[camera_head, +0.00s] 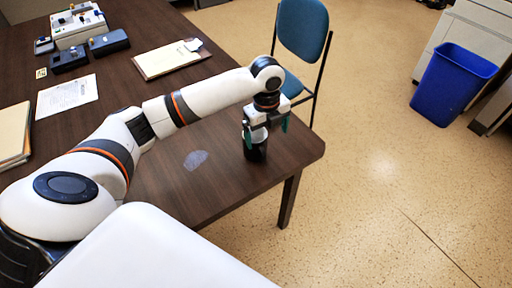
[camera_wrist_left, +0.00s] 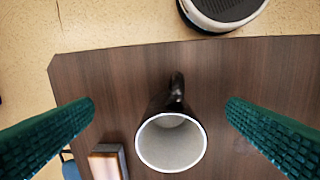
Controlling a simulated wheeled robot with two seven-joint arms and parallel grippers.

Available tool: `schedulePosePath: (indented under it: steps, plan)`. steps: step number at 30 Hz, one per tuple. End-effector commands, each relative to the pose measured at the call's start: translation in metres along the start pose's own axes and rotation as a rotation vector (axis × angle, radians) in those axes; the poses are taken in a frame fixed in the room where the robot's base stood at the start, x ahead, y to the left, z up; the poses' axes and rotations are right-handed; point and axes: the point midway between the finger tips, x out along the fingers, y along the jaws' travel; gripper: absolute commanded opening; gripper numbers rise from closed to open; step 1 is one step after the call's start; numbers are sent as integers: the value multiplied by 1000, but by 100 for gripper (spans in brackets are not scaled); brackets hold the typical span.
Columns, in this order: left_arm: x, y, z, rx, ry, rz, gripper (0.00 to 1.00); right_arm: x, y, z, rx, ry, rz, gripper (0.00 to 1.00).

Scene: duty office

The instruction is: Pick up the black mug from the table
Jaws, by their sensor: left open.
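The black mug (camera_head: 256,152) stands upright near the right corner of the dark wooden table (camera_head: 235,185), partly hidden by my left gripper. In the left wrist view the mug (camera_wrist_left: 170,143) shows its pale inside and white rim, with its dark handle pointing up in the picture. My left gripper (camera_head: 266,128) is above the mug, pointing down. Its two green fingers are spread wide in the left wrist view (camera_wrist_left: 161,104), one on each side of the mug, with visible gaps. My right gripper is not in view.
A small box-like item (camera_wrist_left: 106,163) lies beside the mug. A pale smudge (camera_head: 195,160) marks the tabletop. A clipboard (camera_head: 170,60), paper (camera_head: 67,95) and dark devices are farther back. A blue chair (camera_head: 302,30) stands at the table's far edge; a blue bin (camera_head: 452,85) is on the floor.

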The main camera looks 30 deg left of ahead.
Motion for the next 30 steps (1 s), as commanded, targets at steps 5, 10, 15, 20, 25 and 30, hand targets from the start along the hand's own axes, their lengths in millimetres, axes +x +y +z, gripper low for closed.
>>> schedulePosePath:
  steps: [5, 10, 15, 20, 25, 30]
  plan:
    - [-34, -4, -31, 101, 6, -34, 96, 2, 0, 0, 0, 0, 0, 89]
    - [-29, -7, -36, 124, 0, -45, 96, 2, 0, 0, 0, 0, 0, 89]
    - [2, -8, -36, 124, 0, -45, 96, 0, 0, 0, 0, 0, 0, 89]
    - [22, -8, -36, 124, 0, -42, 96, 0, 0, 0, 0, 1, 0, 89]
    - [34, -9, -38, 122, 1, -41, 96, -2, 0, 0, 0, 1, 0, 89]
    - [58, -13, -46, 120, 0, -43, 96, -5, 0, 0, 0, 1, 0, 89]
